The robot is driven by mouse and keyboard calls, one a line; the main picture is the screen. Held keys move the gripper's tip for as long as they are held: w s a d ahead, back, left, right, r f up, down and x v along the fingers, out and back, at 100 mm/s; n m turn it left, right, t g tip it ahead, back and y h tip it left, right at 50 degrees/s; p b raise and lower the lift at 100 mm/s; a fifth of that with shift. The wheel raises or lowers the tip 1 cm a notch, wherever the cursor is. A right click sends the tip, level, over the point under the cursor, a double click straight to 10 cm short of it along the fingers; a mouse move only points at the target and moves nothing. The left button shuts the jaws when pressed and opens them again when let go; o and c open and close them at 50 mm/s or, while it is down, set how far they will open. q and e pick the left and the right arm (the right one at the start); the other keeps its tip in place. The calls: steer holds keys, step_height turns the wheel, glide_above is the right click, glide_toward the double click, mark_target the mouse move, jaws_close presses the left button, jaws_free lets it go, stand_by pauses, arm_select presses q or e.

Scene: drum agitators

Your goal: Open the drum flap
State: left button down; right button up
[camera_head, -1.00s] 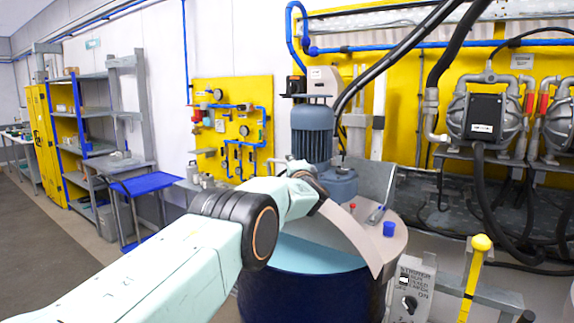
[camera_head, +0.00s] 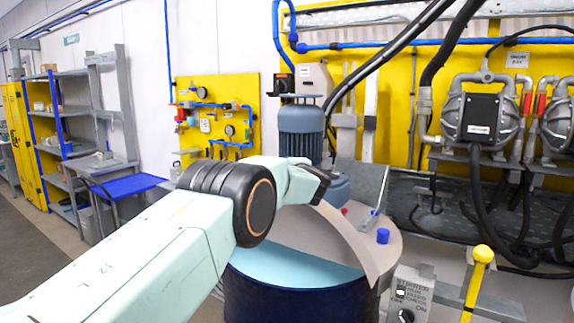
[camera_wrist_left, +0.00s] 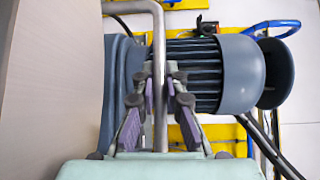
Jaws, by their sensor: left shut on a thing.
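The dark blue drum (camera_head: 290,302) stands in front of my left arm in the head view. Its beige flap (camera_head: 350,240) is tilted up off the lid, and a pale blue inside (camera_head: 290,262) shows below it. In the left wrist view, my left gripper (camera_wrist_left: 160,92) is shut around a bent grey metal handle (camera_wrist_left: 160,125). The flap's broad beige face (camera_wrist_left: 40,90) fills the left of that view. In the head view, my wrist hides the handle and most of the gripper. My right gripper is in neither view.
The blue-grey agitator motor (camera_head: 301,135) stands on the lid just behind my gripper. A blue cap (camera_head: 383,236) is on the lid at the right. A grey switch box (camera_head: 408,292) and a yellow-topped post (camera_head: 482,254) stand right of the drum. Pumps (camera_head: 480,118) hang behind.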

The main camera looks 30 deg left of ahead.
arm_select(q)
steer(key=shift+w+r, duration=0.1)
steer(key=shift+w, duration=0.1)
steer(key=shift+s, duration=0.1)
steer(key=c, duration=1.6)
jaws_free()
steer(key=shift+s+r, duration=0.1)
steer(key=shift+s, duration=0.05)
steer(key=shift+c, duration=0.2)
steer(key=shift+o, duration=1.3)
steer(key=shift+w, duration=0.2)
steer(key=shift+f, duration=0.2)
